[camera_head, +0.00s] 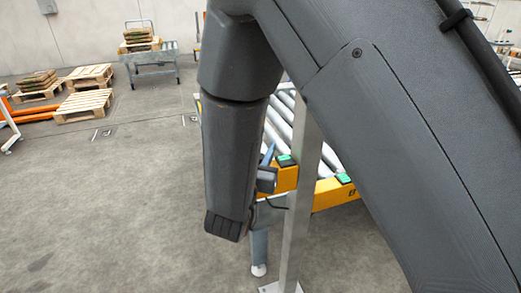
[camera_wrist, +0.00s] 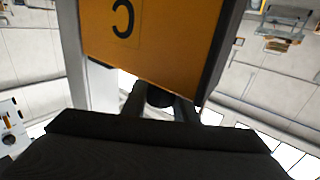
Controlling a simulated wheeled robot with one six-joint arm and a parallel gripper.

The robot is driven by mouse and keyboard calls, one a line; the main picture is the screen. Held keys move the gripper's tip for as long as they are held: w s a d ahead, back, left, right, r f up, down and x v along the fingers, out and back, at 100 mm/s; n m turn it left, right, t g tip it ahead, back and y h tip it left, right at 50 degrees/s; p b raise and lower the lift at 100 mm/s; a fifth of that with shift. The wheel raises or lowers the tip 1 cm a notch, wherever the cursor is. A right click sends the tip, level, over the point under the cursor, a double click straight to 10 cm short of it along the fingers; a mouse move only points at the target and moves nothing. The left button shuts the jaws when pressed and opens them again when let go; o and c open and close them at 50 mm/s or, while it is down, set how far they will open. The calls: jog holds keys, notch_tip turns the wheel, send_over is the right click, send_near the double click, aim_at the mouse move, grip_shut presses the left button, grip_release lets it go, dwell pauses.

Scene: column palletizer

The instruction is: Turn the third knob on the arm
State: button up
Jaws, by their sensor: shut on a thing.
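In the wrist view, the two dark fingers of my gripper (camera_wrist: 161,108) are closed around a black round knob (camera_wrist: 160,96) at the lower edge of an orange panel (camera_wrist: 165,45). The panel carries a dark mark like a letter C, seen turned. Only this one knob shows clearly, so I cannot tell its place in a row. In the head view, my arm covers most of the work area and the knob is hidden.
A grey metal post (camera_head: 303,185) stands close beside my wrist. Behind it is a roller conveyor (camera_head: 325,155) with a yellow frame. Wooden pallets (camera_head: 83,105) lie at the far left, near a cart (camera_head: 149,57).

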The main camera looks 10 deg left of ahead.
jog(key=shift+r, duration=0.1)
dwell(0.6)
jog(key=o, duration=1.1)
jog(key=shift+s, duration=0.1)
jog(key=s, duration=0.2)
jog(key=s+b, duration=0.1)
jog(key=s, duration=0.4)
jog(key=shift+s+a, duration=0.25)
